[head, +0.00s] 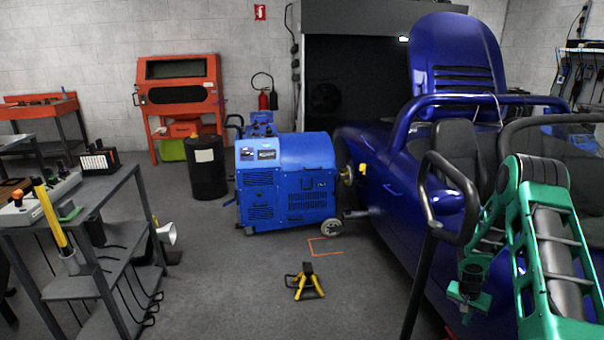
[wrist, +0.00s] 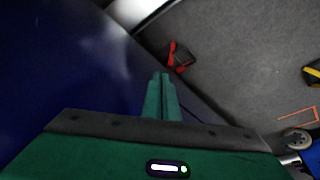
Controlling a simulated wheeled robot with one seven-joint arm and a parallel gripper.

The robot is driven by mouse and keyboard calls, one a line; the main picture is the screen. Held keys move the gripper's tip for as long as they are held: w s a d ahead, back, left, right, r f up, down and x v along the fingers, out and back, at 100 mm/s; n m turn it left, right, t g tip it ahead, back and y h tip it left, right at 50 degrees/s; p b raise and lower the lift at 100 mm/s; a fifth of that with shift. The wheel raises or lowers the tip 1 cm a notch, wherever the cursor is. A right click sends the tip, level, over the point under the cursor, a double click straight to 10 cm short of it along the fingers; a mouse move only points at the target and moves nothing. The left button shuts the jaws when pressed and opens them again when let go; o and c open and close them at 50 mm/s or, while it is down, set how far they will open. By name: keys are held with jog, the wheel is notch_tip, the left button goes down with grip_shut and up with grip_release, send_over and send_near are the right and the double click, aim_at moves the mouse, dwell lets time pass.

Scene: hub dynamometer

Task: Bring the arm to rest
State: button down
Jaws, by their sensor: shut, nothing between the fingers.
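My green arm reaches in from the right edge of the head view, bent at the elbow, with its forearm pointing down. My gripper (head: 468,292) hangs low at the end, in front of the blue car's (head: 395,187) side. In the wrist view my gripper (wrist: 160,76) has its two green fingers together, with nothing between them. The dark blue car body (wrist: 70,50) fills the left of that view, close to the fingers. I cannot tell the exact gap between them.
A black handrail (head: 424,240) stands just left of my gripper. The blue dynamometer (head: 287,180) stands at the car's wheel hub. A yellow stand (head: 306,283) is on the floor. A red object (wrist: 180,57) lies below my gripper. A grey workbench (head: 95,212) is at left; mid-floor is mostly clear.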

jog(key=s+a+r, duration=0.2)
jog(key=s+r, duration=0.3)
jog(key=r, duration=0.5)
jog(key=s+a+r+n, duration=0.15)
jog(key=s+r, duration=0.25)
jog(key=r, duration=0.7)
jog(key=s+a+r, duration=0.2)
jog(key=s+r, duration=0.3)
jog(key=r, duration=0.5)
jog(key=s+a+r+y, duration=0.1)
jog(key=s+a+r, duration=0.2)
jog(key=s, duration=0.5)
jog(key=s+a+r+n+y, duration=0.1)
jog(key=s+a+r, duration=0.3)
jog(key=s, duration=0.5)
jog(key=s+a+r+y, duration=0.1)
jog(key=s+a+r, duration=0.3)
jog(key=s, duration=0.4)
jog(key=shift+s+a+g, duration=0.25)
jog(key=shift+a+g, duration=0.15)
jog(key=shift+a, duration=0.5)
jog(key=shift+w, duration=0.15)
jog(key=shift+w+f, duration=0.25)
jog(key=shift+w, duration=0.25)
